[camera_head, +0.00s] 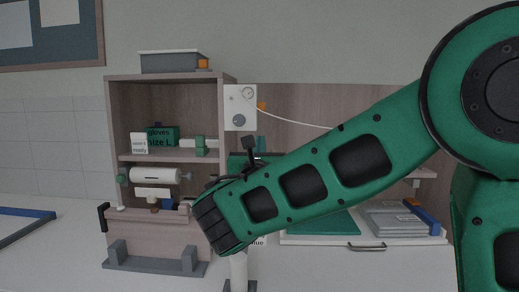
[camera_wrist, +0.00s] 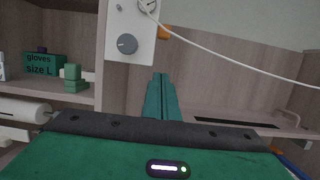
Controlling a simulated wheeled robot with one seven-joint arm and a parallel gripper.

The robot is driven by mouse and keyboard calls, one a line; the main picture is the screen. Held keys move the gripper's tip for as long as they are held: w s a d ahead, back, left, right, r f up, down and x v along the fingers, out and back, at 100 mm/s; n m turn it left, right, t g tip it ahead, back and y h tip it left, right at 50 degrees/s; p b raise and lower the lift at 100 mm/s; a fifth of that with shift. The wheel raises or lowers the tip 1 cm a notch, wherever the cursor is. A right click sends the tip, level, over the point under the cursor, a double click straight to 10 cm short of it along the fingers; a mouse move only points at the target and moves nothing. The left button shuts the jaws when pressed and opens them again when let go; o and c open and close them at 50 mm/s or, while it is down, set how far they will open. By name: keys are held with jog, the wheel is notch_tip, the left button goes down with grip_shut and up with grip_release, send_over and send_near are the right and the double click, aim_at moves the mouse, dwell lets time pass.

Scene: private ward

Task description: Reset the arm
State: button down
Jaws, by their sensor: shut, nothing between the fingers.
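My green arm (camera_head: 320,180) reaches from the right side of the head view to its middle, with the dark-banded wrist end low in front of the shelf unit. My gripper (camera_wrist: 161,78) shows in the wrist view as two green fingers pressed together, with nothing between them. The fingers point toward the wooden back panel, just below a white wall unit with a gauge (camera_wrist: 132,32). In the head view my arm hides much of the gripper, and the fingers cannot be made out clearly.
A wooden shelf unit (camera_head: 112,125) stands left of my wrist, holding a green glove box (camera_head: 162,136) and a white roll (camera_head: 155,175). A grey bin (camera_head: 170,62) sits on top. A wooden box with grey feet (camera_head: 150,245) stands in front. Grey folders (camera_head: 395,222) lie at right.

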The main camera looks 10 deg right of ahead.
jog(key=s+d+f+m+g+h, duration=0.2)
jog(key=d+f+m+g, duration=0.3)
jog(key=d, duration=0.5)
jog(key=s+d+f+m+g+h, duration=0.1)
jog(key=d+f+m+g+h, duration=0.1)
jog(key=d+f+m, duration=0.5)
jog(key=s+d+f+m+g+y, duration=0.1)
jog(key=s+d+f+m+g, duration=0.3)
jog(key=d, duration=0.3)
jog(key=s+d+f+m+g, duration=0.2)
jog(key=s+d+f+m, duration=0.1)
jog(key=s+d+m, duration=0.3)
jog(key=s+d+f+m+g+y, duration=0.35)
jog(key=s+f+m, duration=0.4)
jog(key=s, duration=0.35)
jog(key=s+a+f+m+g+y, duration=0.2)
jog(key=s+m, duration=0.3)
jog(key=s, duration=0.3)
jog(key=s+a+f+m+g+y, duration=0.1)
jog(key=s+a+f+m+y, duration=0.1)
jog(key=s+m, duration=0.3)
jog(key=s+a, duration=0.1)
jog(key=s, duration=0.2)
jog(key=shift+s+a+g, duration=0.35)
